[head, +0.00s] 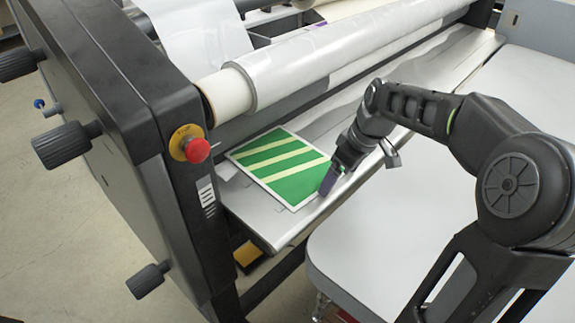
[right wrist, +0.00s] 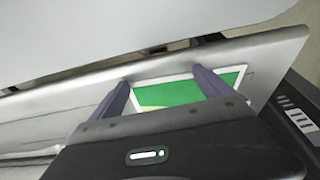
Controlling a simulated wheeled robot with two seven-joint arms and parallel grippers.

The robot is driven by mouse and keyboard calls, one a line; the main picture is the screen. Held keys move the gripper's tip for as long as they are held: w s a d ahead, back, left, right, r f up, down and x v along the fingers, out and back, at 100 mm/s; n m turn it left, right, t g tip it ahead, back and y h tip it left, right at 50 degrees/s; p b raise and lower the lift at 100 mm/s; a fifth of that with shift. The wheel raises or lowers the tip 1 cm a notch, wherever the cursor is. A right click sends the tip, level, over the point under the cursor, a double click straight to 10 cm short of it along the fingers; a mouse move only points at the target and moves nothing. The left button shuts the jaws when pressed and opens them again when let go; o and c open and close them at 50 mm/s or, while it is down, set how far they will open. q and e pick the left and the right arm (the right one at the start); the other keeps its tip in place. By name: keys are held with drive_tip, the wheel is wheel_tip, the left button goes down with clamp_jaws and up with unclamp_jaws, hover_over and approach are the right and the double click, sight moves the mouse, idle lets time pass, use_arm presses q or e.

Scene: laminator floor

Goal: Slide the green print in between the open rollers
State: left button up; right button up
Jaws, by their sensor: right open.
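The green print (head: 283,165) has pale diagonal stripes and a white border. It lies flat on the laminator's grey feed table (head: 268,225), near the left end, in front of the rollers. The large white upper roller (head: 300,66) runs above and behind it; the gap under it is in shadow. My right gripper (head: 328,180) is at the print's right edge, pointing down. In the right wrist view, its two purple fingers (right wrist: 168,95) are apart, with part of the green print (right wrist: 175,92) showing between them. I cannot tell if they touch it. My left gripper is out of view.
The black side housing (head: 120,110) with a red stop button (head: 197,150) and black knobs stands left of the print. A light grey table (head: 400,250) is in front of the machine. The feed table is clear to the right.

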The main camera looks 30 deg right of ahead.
sight(322, 177)
drive_tip(key=shift+w+a, duration=0.15)
drive_tip(key=shift+w, duration=0.25)
drive_tip(key=shift+s, duration=0.25)
idle(0.6)
drive_tip(key=shift+f, duration=0.1)
drive_tip(key=shift+s+a, duration=0.15)
drive_tip(key=shift+a, duration=0.25)
drive_tip(key=shift+w+a, duration=0.25)
drive_tip(key=shift+w, duration=0.55)
drive_tip(key=shift+w+a, duration=0.2)
drive_tip(key=shift+w, duration=0.6)
idle(0.6)
drive_tip(key=shift+s+d, duration=0.1)
drive_tip(key=shift+s, duration=0.15)
idle(0.4)
idle(0.3)
drive_tip(key=shift+s+a, duration=0.2)
drive_tip(key=shift+a, duration=0.4)
drive_tip(key=shift+w+a, duration=0.15)
drive_tip(key=shift+w, duration=0.35)
idle(0.5)
